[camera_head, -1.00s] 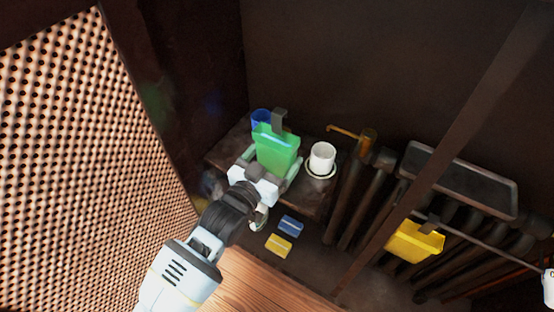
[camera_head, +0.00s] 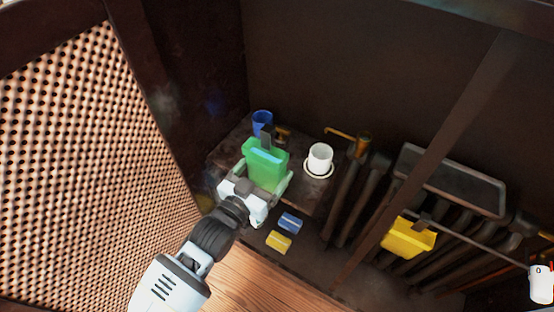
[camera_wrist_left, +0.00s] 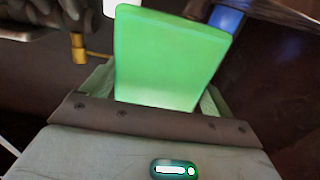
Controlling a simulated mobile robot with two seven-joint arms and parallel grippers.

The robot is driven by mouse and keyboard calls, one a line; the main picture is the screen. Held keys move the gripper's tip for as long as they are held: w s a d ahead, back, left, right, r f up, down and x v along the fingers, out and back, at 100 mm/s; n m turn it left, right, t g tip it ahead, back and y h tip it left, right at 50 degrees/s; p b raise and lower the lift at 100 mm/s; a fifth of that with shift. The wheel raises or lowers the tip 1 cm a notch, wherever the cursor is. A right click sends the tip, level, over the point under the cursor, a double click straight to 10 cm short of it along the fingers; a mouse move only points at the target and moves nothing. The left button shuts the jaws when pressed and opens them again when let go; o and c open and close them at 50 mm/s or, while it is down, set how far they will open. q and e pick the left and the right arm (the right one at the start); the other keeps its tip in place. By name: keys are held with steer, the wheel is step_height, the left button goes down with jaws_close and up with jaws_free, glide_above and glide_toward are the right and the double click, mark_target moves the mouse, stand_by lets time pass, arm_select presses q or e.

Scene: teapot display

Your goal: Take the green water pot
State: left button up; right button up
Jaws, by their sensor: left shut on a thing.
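The green water pot (camera_head: 266,166) is a boxy green container with a dark piece at its top, near the left end of a dark shelf. My left gripper (camera_head: 264,182) is shut on it, with a finger on either side. In the left wrist view the green pot (camera_wrist_left: 170,58) fills the space between the fingers. I cannot tell whether its base touches the shelf. My right gripper is not clearly in view; a white piece shows at the lower right edge.
A blue cup (camera_head: 262,118) stands behind the pot. A white cup (camera_head: 320,156) sits on a saucer to the right. A yellow container (camera_head: 409,238) is by the dark pipes. Blue (camera_head: 290,222) and yellow (camera_head: 279,241) packets lie below. A perforated panel (camera_head: 80,160) bounds the left.

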mark_target(262, 174)
arm_select(q)
steer(key=shift+p+v, duration=0.5)
steer(key=shift+v, duration=0.45)
steer(key=shift+p+v, duration=0.7)
steer(key=shift+v, duration=0.4)
steer(key=p+v, duration=0.1)
steer(key=v, duration=0.2)
steer(key=shift+s+a+r+p, duration=0.15)
steer(key=shift+s+p, duration=0.1)
steer(key=shift+p, duration=0.15)
